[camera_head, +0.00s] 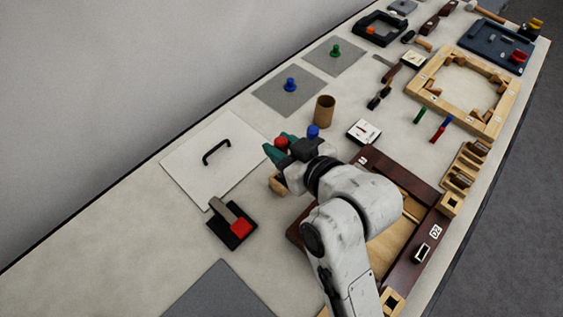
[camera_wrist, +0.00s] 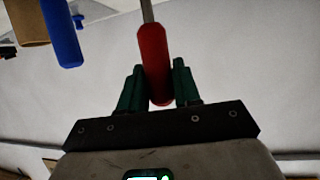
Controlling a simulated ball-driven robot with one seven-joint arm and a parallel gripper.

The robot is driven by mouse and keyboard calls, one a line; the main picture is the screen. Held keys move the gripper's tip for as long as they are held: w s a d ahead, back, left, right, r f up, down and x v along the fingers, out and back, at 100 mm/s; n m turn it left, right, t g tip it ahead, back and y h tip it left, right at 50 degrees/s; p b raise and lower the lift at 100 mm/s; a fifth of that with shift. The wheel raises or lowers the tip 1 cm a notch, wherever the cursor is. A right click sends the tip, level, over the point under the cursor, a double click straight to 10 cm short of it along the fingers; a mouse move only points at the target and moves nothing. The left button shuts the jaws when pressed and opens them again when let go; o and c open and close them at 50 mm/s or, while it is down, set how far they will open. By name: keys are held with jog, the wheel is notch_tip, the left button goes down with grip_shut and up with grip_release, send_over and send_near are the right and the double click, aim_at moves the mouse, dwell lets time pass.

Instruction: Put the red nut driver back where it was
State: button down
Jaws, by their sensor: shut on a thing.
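The red nut driver (camera_wrist: 154,62) is between the green fingers of my gripper (camera_wrist: 157,88) in the wrist view. The fingers close on its red handle, and its metal shaft runs to the top edge of the picture. In the head view only the red end of the driver (camera_head: 281,142) shows beside my gripper (camera_head: 276,153), which is above the bench near the white board. The driver's tip is out of sight. A brown cup (camera_head: 324,112) stands just beyond my gripper. A blue handle (camera_wrist: 62,35) is near the cup in the wrist view.
A white board (camera_head: 190,160) with a black handle lies to the left. A black block (camera_head: 230,228) with a red part stands nearer. A dark wooden frame (camera_head: 395,165) lies to the right, under my arm. Grey mats (camera_head: 280,100) with coloured knobs lie farther back.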

jog(key=shift+f+p, duration=0.45)
jog(key=shift+f, duration=2.05)
jog(key=shift+f, duration=0.1)
jog(key=shift+f, duration=0.15)
jog(key=c, duration=0.8)
grip_release()
jog(key=shift+b, duration=0.4)
jog(key=b+v, duration=0.2)
jog(key=v, duration=0.9)
jog(key=shift+w+d+f, duration=0.1)
jog(key=shift+d+f, duration=0.05)
jog(key=shift+f, duration=0.1)
